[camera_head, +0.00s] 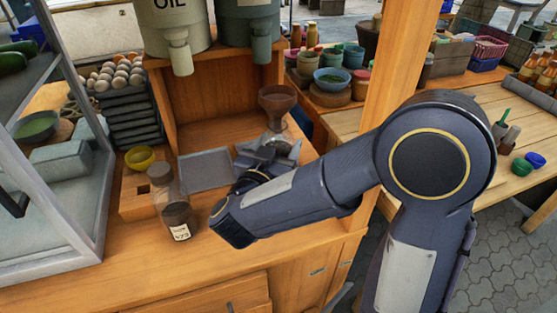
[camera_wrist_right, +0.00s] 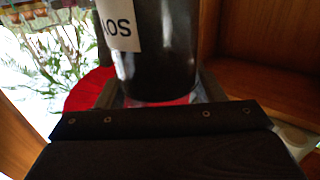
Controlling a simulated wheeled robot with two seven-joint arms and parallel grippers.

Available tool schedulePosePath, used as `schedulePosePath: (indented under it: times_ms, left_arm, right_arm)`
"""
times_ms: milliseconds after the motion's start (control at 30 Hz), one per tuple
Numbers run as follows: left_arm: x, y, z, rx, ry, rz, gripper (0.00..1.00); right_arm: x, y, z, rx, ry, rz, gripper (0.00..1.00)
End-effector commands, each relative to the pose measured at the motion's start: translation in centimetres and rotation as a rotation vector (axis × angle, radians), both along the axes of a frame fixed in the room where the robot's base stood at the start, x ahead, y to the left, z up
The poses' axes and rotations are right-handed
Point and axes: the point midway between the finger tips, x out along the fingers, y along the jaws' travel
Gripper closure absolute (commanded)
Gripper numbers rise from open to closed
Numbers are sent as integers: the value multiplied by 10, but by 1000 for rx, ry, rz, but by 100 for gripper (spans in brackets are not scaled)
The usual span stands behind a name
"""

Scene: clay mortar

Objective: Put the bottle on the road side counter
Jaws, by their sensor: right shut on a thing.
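My right gripper (camera_head: 268,155) is shut on a bottle, above the wooden counter near the back corner. The bottle (camera_head: 278,102) shows a wide brown end up and a narrow clear end down at the jaws. In the wrist view the dark bottle (camera_wrist_right: 155,60) has a white label with upside-down letters, and its clear end sits between the jaws (camera_wrist_right: 155,100). A second bottle (camera_head: 177,212), clear above and dark below with a white label, stands upright on the wooden counter (camera_head: 140,255). Which counter is the road side one is not certain. My left gripper is not in view.
A grey tray (camera_head: 206,170) and yellow bowl (camera_head: 140,158) lie left of my gripper. A wooden post (camera_head: 398,70) stands right of the bottle. Another wooden counter (camera_head: 350,128) with pots (camera_head: 331,78) lies beyond. A glass case (camera_head: 95,170) bounds the left.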

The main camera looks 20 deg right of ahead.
Motion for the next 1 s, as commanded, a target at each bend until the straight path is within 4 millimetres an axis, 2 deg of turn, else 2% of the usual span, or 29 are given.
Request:
schedulePosePath:
  times_ms: [167,333,767,800,933,1000]
  left_arm:
    - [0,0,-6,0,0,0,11]
    - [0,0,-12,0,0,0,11]
    - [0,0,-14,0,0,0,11]
    - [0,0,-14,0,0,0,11]
    - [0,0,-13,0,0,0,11]
    - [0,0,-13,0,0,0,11]
  right_arm:
    - [10,-6,-17,-3,1,-2,72]
    - [9,-5,-39,-2,1,0,72]
    - [8,-5,-45,0,-3,0,72]
    - [8,-5,-45,0,-1,0,34]
    - [8,-5,-44,0,-1,0,18]
    - [8,-5,-44,1,-1,0,17]
